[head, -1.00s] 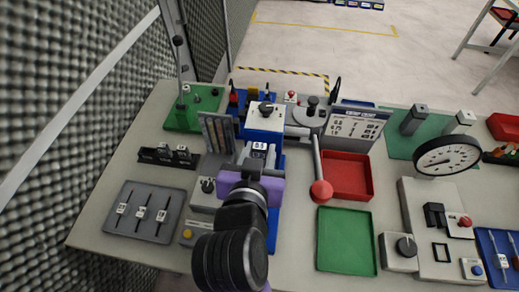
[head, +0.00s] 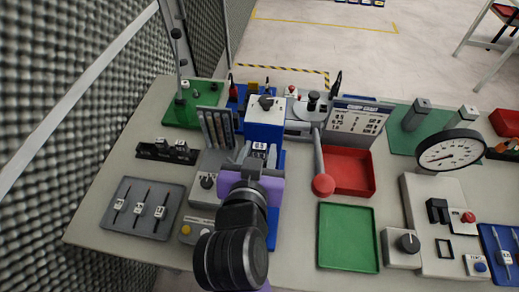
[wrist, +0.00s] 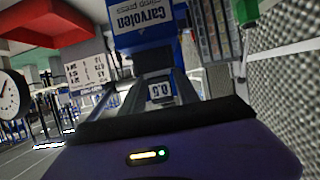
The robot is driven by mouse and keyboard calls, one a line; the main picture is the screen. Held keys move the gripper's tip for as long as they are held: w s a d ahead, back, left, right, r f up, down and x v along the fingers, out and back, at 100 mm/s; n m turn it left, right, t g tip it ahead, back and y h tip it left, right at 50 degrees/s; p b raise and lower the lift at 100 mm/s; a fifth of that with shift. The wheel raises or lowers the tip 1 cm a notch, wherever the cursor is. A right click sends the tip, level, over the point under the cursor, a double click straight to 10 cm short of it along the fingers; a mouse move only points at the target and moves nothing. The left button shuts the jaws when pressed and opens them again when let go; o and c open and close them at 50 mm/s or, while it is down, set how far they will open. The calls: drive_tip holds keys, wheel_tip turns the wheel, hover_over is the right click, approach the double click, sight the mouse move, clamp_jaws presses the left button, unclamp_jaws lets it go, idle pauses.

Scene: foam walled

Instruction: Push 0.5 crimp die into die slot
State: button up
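The 0.5 crimp die (head: 259,148) is a small dark block with a white label, at the front of the blue and white press (head: 265,122). In the wrist view the die (wrist: 160,91) sits between the two fingers, its label reading 0.5. My gripper (head: 258,160) appears shut on the die, with its fingers pointing at the press. In the wrist view the press (wrist: 145,38) rises just beyond the die. The die slot is hidden behind the die and fingers, so I cannot tell how deep the die sits.
A black rack (head: 167,152) with other dies stands left of the press. A red-knobbed lever (head: 321,168) stands close to the right of my gripper. Red (head: 348,172) and green (head: 347,238) trays lie farther right. A grey tool tray (head: 142,208) is front left.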

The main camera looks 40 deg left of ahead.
drive_tip(key=o, duration=0.3)
drive_tip(key=b+v, duration=0.1)
drive_tip(key=v, duration=0.6)
drive_tip(key=shift+s+d+r, duration=0.2)
drive_tip(key=shift+s, duration=0.1)
drive_tip(key=shift+f, duration=0.1)
